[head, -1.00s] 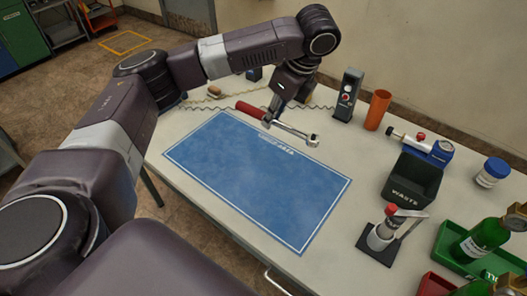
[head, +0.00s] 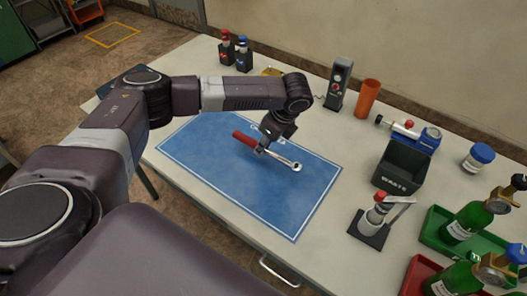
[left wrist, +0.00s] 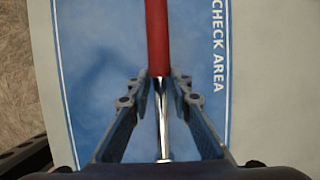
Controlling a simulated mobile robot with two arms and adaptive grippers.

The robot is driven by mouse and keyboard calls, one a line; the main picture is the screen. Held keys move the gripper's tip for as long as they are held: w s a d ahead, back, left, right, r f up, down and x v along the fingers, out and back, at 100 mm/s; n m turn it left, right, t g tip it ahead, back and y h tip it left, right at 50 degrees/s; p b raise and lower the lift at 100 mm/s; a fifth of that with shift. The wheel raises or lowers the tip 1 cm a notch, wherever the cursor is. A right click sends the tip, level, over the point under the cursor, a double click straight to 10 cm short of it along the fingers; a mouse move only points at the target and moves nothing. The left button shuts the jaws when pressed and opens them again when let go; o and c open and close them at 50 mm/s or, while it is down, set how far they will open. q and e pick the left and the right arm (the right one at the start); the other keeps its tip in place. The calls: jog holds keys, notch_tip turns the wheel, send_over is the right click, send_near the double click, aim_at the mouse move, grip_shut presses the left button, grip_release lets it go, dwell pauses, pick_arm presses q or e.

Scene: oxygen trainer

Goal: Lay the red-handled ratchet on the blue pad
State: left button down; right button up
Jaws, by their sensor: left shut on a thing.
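The ratchet has a red handle (head: 244,139) and a chrome head (head: 296,167). In the head view it is over the blue pad (head: 240,203), toward the pad's far side. My left gripper (head: 262,150) is shut on the ratchet at its metal part beside the handle. The left wrist view shows the red handle (left wrist: 157,35) pointing away from the left gripper (left wrist: 161,85), with the shaft between the two fingers. The pad (left wrist: 95,45), lettered "CHECK AREA", lies below. I cannot tell whether the ratchet touches the pad. My right gripper is not in view.
Right of the pad stand a pump-like fixture (head: 372,222), a black waste bin (head: 402,165), an orange tube (head: 367,98) and a black device (head: 339,85). Green bottles (head: 467,222) stand in trays at the far right. Dark small bottles (head: 243,57) stand at the back.

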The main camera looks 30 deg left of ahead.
pick_arm(q)
jog(key=shift+f, duration=1.6)
jog(key=shift+f, duration=0.15)
